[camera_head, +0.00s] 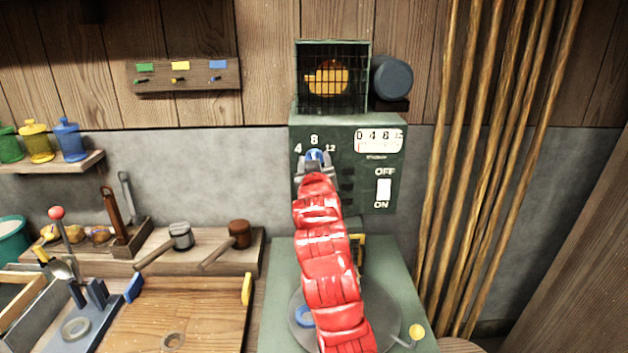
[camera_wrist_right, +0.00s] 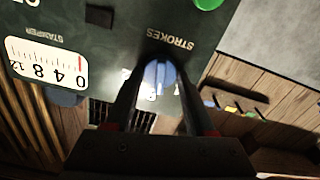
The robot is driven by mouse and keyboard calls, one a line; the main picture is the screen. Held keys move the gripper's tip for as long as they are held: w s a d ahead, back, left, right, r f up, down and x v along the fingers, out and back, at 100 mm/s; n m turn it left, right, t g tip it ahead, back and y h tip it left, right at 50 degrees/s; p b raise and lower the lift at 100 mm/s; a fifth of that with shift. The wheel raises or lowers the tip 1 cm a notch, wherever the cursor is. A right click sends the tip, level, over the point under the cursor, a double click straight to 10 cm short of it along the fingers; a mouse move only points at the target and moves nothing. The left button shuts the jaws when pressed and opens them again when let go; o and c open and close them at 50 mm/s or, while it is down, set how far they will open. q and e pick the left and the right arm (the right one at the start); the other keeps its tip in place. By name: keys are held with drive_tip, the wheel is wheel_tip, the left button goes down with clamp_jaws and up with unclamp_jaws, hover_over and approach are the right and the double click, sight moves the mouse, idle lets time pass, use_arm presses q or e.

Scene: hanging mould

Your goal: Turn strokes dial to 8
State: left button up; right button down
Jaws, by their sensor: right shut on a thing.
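The strokes dial (camera_head: 315,156) is a blue knob on the green machine panel (camera_head: 350,185), under the marks 4, 8 and 12. My right gripper (camera_head: 314,166) is at the dial, its red-sleeved arm reaching up from below. In the right wrist view the dial (camera_wrist_right: 159,75) sits between the two dark fingers of the gripper (camera_wrist_right: 158,85), below the word STROKES. The right gripper is shut on the dial. The fingers hide much of the knob, and I cannot tell exactly where its pointer stands. My left gripper is not in view.
An OFF/ON switch (camera_head: 383,190) and a 0-4-8-12 gauge (camera_head: 379,140) are right of the dial. Mallets (camera_head: 180,236) lie on a wooden bench at left. Long wooden poles (camera_head: 490,150) lean at right.

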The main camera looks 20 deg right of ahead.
drive_tip(key=m+b, duration=0.2)
drive_tip(key=shift+b, duration=0.4)
idle(0.3)
drive_tip(key=shift+c, duration=1.4)
unclamp_jaws()
drive_tip(key=b+v, duration=0.7)
drive_tip(key=v, duration=1)
drive_tip(key=shift+s, duration=0.25)
